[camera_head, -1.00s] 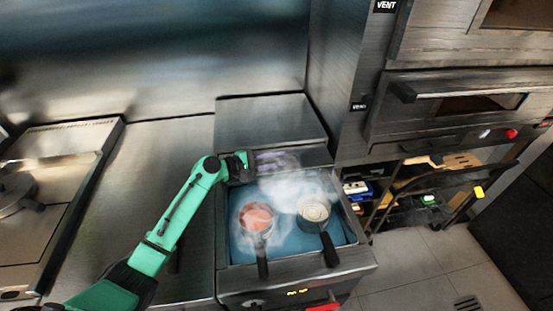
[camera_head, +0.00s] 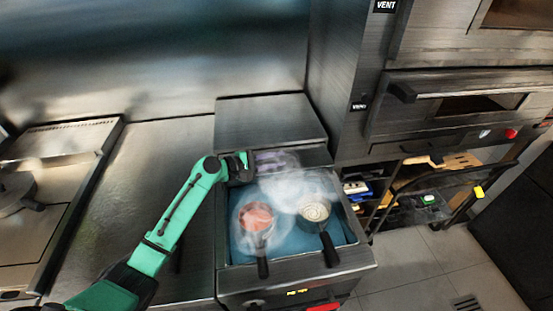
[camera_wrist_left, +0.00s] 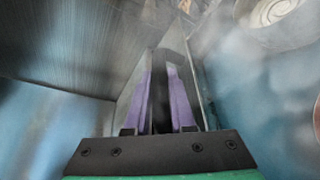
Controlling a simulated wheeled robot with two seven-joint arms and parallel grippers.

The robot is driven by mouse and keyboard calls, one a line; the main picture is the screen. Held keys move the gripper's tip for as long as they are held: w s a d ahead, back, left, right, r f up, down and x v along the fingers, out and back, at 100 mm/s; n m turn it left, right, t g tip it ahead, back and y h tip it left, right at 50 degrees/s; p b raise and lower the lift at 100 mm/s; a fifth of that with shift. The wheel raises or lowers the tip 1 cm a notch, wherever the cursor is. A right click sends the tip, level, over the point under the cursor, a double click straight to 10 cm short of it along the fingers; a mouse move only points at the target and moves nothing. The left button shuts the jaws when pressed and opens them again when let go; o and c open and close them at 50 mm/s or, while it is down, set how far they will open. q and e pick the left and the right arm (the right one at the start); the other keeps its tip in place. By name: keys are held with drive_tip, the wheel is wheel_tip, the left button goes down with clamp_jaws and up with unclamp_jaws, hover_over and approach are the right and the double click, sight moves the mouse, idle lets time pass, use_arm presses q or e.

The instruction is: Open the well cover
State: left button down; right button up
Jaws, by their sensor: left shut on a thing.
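The well (camera_head: 345,222) stands open in the counter, with a blue interior under white steam. The steel well cover (camera_head: 316,157) appears raised at the back edge of the well; steam blurs its outline. My left gripper (camera_head: 277,163) reaches in from the left at the well's back, in front of the cover. In the left wrist view my left gripper's purple fingers (camera_wrist_left: 165,98) are shut on a dark upright bar, which looks like the cover's handle (camera_wrist_left: 172,60). Steam partly veils the fingers in the head view. My right gripper is not in view.
Two round, dark-handled pans sit in the well, one with red contents (camera_head: 256,216) and one with pale contents (camera_head: 314,211). A flat steel top (camera_head: 265,120) lies behind the well. An oven (camera_head: 450,105) stands at the right. The counter left of the well is bare.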

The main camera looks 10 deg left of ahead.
sight(273, 148)
use_arm(q)
drive_tip(key=shift+f, duration=0.1)
drive_tip(key=w+b, duration=0.1)
drive_tip(key=w+a+b, duration=0.1)
drive_tip(key=w+b, duration=0.2)
drive_tip(key=b, duration=0.1)
drive_tip(key=shift+w+a+f, duration=0.15)
drive_tip(key=shift+w+a, duration=0.05)
drive_tip(key=shift+a, duration=0.2)
drive_tip(key=shift+w, duration=0.15)
drive_tip(key=shift+r, duration=0.25)
drive_tip(key=c, duration=0.8)
unclamp_jaws()
drive_tip(key=shift+o, duration=0.2)
drive_tip(key=shift+a, duration=0.1)
drive_tip(key=b+v, duration=0.2)
drive_tip(key=v, duration=1.2)
drive_tip(key=shift+s+a+r, duration=0.1)
drive_tip(key=shift+s, duration=0.15)
